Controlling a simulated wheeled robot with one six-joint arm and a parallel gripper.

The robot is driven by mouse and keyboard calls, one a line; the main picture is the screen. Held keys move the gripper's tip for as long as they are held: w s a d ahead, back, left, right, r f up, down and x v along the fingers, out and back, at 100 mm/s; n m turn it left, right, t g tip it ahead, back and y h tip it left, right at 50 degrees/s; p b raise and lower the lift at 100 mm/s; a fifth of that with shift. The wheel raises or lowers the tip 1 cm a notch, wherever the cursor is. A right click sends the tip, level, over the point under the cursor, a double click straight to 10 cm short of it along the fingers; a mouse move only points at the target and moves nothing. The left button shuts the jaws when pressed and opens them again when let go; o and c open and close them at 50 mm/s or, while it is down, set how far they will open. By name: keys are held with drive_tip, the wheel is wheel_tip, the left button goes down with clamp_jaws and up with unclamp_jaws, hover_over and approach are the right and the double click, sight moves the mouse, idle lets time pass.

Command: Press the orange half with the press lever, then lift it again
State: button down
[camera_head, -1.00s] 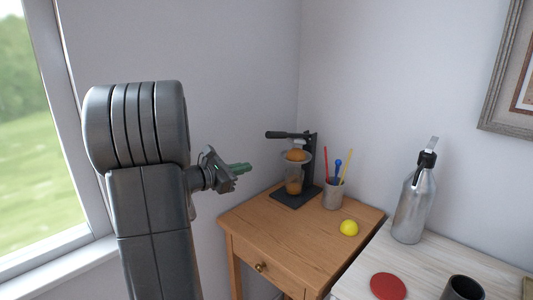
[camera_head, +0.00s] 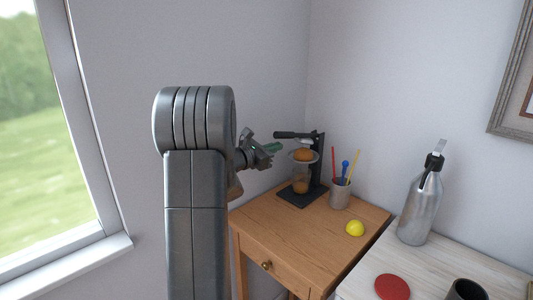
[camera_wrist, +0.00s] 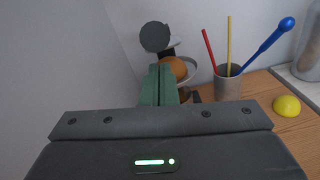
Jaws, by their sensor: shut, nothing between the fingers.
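The black citrus press (camera_head: 319,163) stands on the wooden cabinet against the wall. Its lever (camera_head: 291,135) is raised and roughly level, pointing left. The orange half (camera_head: 303,155) sits in the press cup, with a glass (camera_head: 300,182) holding something orange below it. In the wrist view the lever's round dark end (camera_wrist: 155,37) shows beyond my fingers, and the orange half (camera_wrist: 178,69) is partly hidden by them. My gripper (camera_head: 279,147) has green fingers, is shut and empty, and is left of the press, just below the lever's end. It also shows in the wrist view (camera_wrist: 160,72).
A cup (camera_head: 340,195) with red, blue and yellow utensils stands right of the press. A metal bottle (camera_head: 416,210), a red disc (camera_head: 392,287) and a dark cup (camera_head: 466,290) stand on the pale counter.

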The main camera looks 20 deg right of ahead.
drive_tip(key=shift+d+r, duration=0.25)
drive_tip(key=shift+r, duration=0.2)
drive_tip(key=shift+r, duration=0.1)
